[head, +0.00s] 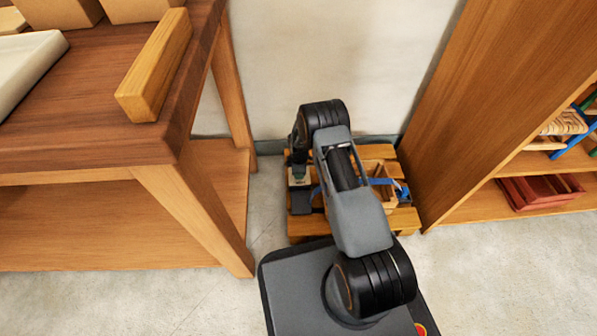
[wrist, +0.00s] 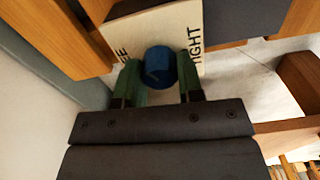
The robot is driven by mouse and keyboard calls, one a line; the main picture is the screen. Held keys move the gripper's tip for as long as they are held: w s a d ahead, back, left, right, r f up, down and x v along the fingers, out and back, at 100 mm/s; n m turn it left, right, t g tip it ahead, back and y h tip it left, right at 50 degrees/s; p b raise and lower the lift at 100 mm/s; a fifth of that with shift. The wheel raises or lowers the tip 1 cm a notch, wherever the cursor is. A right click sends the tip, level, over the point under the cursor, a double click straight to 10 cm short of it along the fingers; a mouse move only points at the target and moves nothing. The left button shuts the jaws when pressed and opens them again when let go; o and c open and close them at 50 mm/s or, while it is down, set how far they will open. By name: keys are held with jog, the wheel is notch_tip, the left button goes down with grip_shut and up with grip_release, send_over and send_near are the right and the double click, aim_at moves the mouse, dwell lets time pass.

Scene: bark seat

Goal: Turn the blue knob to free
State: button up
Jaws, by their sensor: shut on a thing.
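The blue knob (wrist: 158,62) shows in the wrist view, round and dark blue, in front of a cream plate (wrist: 178,22). The plate has black lettering on both sides of the knob: the right word reads "TIGHT" in part, and the left word is partly hidden. My gripper (wrist: 160,76) has its green fingers on either side of the knob and is shut on it. The knob's pointer direction is not clear. In the head view my arm covers much of the low slatted wooden piece (head: 404,221), and I cannot make out the knob there.
A wooden workbench (head: 90,125) stands at the left, with a wood block (head: 155,65) near its edge. A wooden shelf unit (head: 490,95) stands close at the right, holding a red item (head: 540,192). A pale wall is behind. Blue strapping (head: 376,182) lies by the slats.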

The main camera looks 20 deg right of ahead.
jog(key=n, duration=1.1)
jog(key=shift+w+d+n, duration=0.1)
jog(key=shift+n, duration=0.4)
dwell(0.3)
jog(key=o, duration=0.9)
notch_tip(320, 180, up, 14)
jog(key=p, duration=0.6)
jog(key=shift+f, duration=0.1)
